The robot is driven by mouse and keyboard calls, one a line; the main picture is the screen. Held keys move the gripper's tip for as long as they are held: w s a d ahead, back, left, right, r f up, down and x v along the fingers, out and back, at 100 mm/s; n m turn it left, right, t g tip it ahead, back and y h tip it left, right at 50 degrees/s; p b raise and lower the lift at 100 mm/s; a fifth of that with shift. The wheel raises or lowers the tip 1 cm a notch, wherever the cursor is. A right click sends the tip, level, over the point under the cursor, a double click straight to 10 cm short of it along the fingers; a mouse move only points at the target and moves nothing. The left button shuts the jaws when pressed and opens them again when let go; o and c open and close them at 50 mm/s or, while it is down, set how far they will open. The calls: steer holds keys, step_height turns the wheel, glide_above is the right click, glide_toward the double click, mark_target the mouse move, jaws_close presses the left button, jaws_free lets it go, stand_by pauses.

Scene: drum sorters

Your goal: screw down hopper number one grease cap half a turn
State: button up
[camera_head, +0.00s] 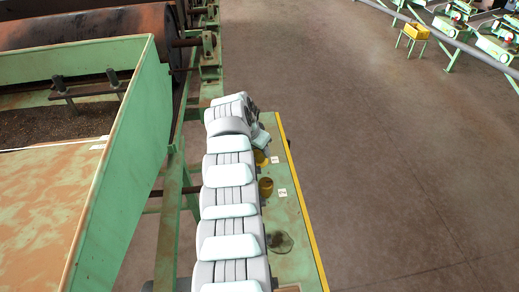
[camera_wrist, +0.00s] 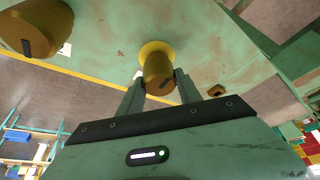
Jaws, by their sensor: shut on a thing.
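In the wrist view, my gripper (camera_wrist: 160,76) is shut on a yellow-brown cylindrical grease cap (camera_wrist: 157,62), with one finger on each side of it. The cap sits on a round yellow base on the worn green panel (camera_wrist: 110,32). A dark mark shows on the cap's end. In the head view, my gripper (camera_head: 260,138) is at the far end of the green ledge, partly hidden by my arm. A yellow cap (camera_head: 261,158) is right by it, beside a small white label. The label's number is too small to read surely.
A second yellow cap (camera_head: 265,187) with a white label (camera_head: 282,193) is nearer on the ledge; a larger-looking cap (camera_wrist: 36,28) shows at the wrist view's upper left. A dark round patch (camera_head: 280,243) lies nearer still. The green hopper (camera_head: 125,165) stands left; open floor lies right.

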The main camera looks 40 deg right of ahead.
steer(key=o, duration=1.4)
steer(key=shift+c, duration=0.2)
steer(key=shift+r, duration=0.1)
steer(key=v, duration=1)
steer(key=shift+r, duration=0.3)
steer(key=shift+a, duration=0.2)
